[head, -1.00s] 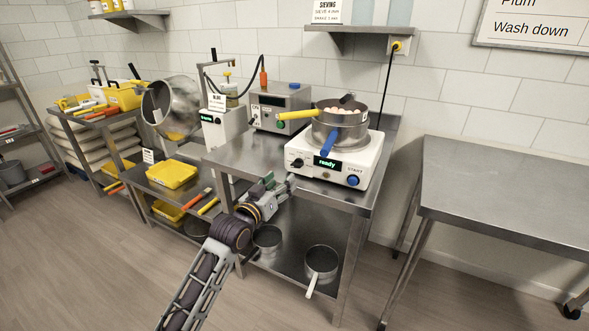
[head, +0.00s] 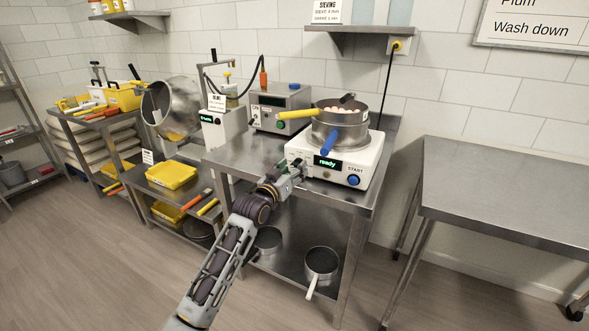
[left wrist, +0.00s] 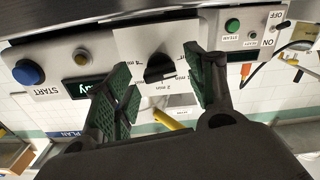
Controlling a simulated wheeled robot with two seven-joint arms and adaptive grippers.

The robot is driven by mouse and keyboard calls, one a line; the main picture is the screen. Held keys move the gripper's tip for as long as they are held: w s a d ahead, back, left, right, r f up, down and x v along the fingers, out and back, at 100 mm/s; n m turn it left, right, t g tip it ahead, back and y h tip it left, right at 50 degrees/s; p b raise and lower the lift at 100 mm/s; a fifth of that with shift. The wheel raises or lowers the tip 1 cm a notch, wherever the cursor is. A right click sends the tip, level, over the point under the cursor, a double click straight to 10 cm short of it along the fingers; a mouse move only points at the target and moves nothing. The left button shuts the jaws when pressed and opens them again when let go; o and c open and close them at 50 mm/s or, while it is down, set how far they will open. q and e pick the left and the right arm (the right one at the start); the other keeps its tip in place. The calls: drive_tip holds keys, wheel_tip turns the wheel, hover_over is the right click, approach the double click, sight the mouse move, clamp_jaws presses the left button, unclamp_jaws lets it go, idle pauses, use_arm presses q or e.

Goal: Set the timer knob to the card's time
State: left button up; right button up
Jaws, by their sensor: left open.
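The black timer knob (left wrist: 160,68) is on the front panel of the white machine (head: 358,173), in a dial with "min" marks, seen upside down in the left wrist view. The panel also has a green "ready" display (head: 327,162) and a blue START button (head: 353,180). My left gripper (left wrist: 163,92) is open, its green-padded fingers on either side of the knob in the picture; I cannot tell if they touch it. In the head view this gripper (head: 292,170) is at the panel's left end and largely hides the knob. A SIEVING card (head: 327,12) stands on the wall shelf, its times too small to read surely.
A metal pan (head: 340,130) with yellow and blue handles sits on the machine. A grey control box (head: 279,108) stands behind left on the steel table (head: 245,158). Pots lie on the lower shelf. A bare steel table (head: 500,190) stands at right.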

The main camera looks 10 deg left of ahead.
use_arm(q)
drive_tip(key=shift+w+d, duration=0.2)
drive_tip(key=shift+w, duration=0.45)
use_arm(e)
drive_tip(key=shift+w+a+r, duration=0.1)
drive_tip(key=shift+w+r, duration=0.15)
drive_tip(key=shift+r, duration=0.3)
drive_tip(key=shift+f, duration=0.1)
use_arm(q)
drive_tip(key=shift+c, duration=0.8)
drive_tip(key=c, duration=0.9)
use_arm(e)
drive_tip(key=shift+s+f, duration=0.1)
drive_tip(key=shift+s, duration=0.1)
use_arm(q)
drive_tip(key=shift+o, duration=0.2)
